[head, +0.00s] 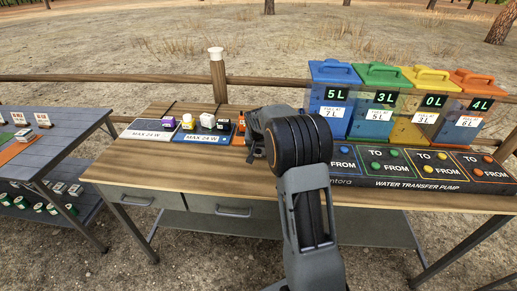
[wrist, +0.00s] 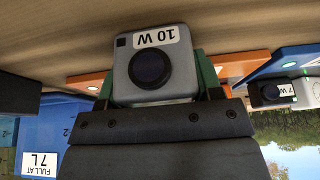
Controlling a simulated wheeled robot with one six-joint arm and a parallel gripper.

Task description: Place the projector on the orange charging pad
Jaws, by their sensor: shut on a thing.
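A grey box with a round dark lens and a "10 W" label, which looks like the projector (wrist: 128,85), is between my gripper's fingers (wrist: 155,88) in the wrist view. My gripper is shut on it, with green finger parts at both sides. The orange charging pad (wrist: 240,68) shows behind the box on both sides. I cannot tell whether the box touches the pad. In the head view a strip of the orange pad (head: 238,141) shows left of my wrist. My arm hides the gripper and box there.
A blue pad (head: 204,138) and a pale pad (head: 140,133), both marked "MAX 24 W", hold several small devices. A white "7 W" device (wrist: 305,92) is near the orange pad. The water pump panel (head: 400,184) and coloured tanks (head: 333,119) stand right. Wood in front is bare.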

